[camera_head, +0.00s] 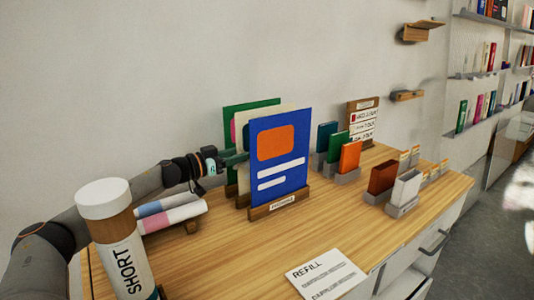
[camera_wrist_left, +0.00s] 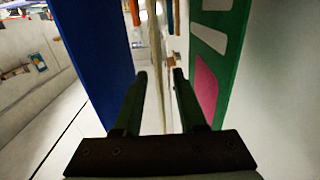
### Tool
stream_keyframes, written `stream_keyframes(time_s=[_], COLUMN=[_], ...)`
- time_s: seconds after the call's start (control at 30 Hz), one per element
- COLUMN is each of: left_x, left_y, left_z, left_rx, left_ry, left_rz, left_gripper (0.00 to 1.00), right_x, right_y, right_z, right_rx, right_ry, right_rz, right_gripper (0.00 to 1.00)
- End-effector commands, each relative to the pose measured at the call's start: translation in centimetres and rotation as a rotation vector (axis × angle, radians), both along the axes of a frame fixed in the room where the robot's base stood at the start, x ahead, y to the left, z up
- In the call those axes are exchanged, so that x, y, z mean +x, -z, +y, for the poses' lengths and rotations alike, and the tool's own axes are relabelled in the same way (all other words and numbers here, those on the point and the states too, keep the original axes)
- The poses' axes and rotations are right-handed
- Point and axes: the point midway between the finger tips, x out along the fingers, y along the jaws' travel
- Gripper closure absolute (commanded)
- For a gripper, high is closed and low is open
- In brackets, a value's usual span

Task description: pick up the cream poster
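The cream poster (camera_head: 242,122) stands upright in a wooden rack between a blue poster (camera_head: 279,145) in front and a green poster (camera_head: 232,112) behind; most of its face is hidden. My left gripper (camera_head: 236,157) reaches in from the left at the posters' side edges. In the left wrist view the cream poster (camera_wrist_left: 156,50) shows edge-on as a thin pale strip between the two open fingers of my left gripper (camera_wrist_left: 160,75), with gaps visible on both sides. The blue poster (camera_wrist_left: 97,45) is left of the fingers and the green poster (camera_wrist_left: 232,65) right. My right gripper is not in view.
A white-capped tube marked SHORT (camera_head: 118,240) and rolled posters (camera_head: 172,211) are at the left. Small stands with colored cards (camera_head: 349,157) are to the right. A REFILL card (camera_head: 326,274) lies at the table front. The table's (camera_head: 235,255) middle front is clear.

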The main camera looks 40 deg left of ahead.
Motion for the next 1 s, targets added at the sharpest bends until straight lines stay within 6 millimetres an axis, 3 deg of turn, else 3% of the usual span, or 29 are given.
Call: stream_keyframes(time_s=[0.2, 0.53, 0.87, 1.0], left_x=[1.3, 1.4, 1.4, 1.4], left_y=[-0.2, 0.0, 0.0, 0.0], left_z=[-0.4, -0.5, -0.5, -0.5], left_rx=[-0.002, 0.001, 0.001, 0.001], left_ry=[0.002, 0.002, 0.002, 0.002], left_rz=[-0.002, 0.001, 0.001, 0.001], left_gripper=[0.60, 0.61, 0.98, 1.00], right_x=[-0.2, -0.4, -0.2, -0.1], right_y=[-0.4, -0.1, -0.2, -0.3], right_z=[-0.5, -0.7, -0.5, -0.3], right_rx=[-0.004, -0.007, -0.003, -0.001], right_ry=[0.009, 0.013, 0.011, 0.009], right_rz=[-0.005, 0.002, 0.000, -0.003], right_gripper=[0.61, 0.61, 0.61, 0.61])
